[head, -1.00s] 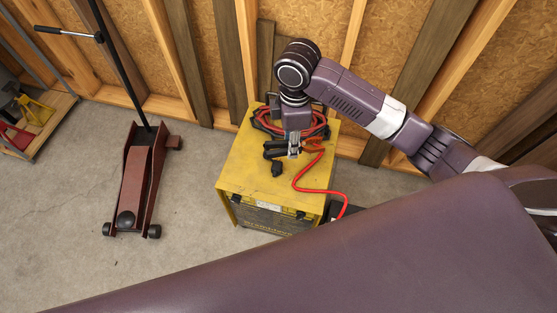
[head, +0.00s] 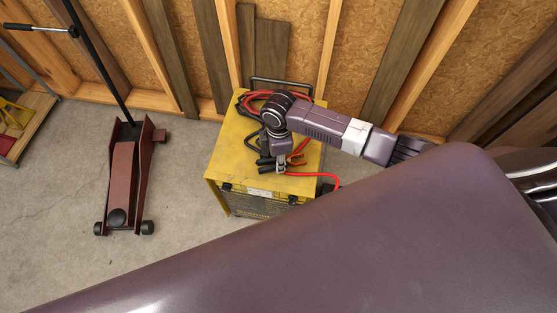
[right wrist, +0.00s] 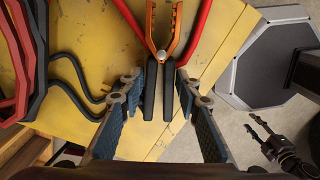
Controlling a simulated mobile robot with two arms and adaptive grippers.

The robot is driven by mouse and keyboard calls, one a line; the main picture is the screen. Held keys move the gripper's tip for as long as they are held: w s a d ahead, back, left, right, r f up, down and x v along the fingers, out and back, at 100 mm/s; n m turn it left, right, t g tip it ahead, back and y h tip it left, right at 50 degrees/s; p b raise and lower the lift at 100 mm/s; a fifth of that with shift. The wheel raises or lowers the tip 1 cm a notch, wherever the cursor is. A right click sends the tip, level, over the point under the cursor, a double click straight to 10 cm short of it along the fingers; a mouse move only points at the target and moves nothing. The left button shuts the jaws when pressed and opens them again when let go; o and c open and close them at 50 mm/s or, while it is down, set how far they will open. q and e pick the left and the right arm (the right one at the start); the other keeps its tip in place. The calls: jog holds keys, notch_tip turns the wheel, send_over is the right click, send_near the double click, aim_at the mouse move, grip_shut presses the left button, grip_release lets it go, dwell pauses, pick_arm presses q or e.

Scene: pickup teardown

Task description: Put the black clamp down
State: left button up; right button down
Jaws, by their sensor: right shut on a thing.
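The black clamp (right wrist: 150,92) has black handles and orange jaws. It lies between the fingers of my right gripper (right wrist: 157,92), which is shut on its handles. In the head view my right gripper (head: 280,168) is low over the front part of the yellow charger's top (head: 233,160). The arm partly hides the clamp there. An orange-jawed clamp with a red cable (head: 298,160) shows just right of the gripper. My left gripper (right wrist: 258,130) is at the lower right of the wrist view, fingers apart and empty; it is outside the head view.
Coiled red and black cables (head: 250,103) lie at the back of the charger's top. A red floor jack (head: 125,180) stands to the left on the concrete. The stud wall (head: 300,50) is close behind the charger. Floor between jack and charger is clear.

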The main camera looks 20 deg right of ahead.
jog(key=shift+f, duration=0.35)
jog(key=shift+f, duration=0.1)
jog(key=c, duration=1.4)
grip_release()
jog(key=shift+f, duration=0.1)
jog(key=shift+c, duration=0.2)
notch_tip(320, 180, up, 12)
jog(key=p, duration=0.1)
jog(key=shift+r, duration=0.25)
jog(key=shift+s+f, duration=0.1)
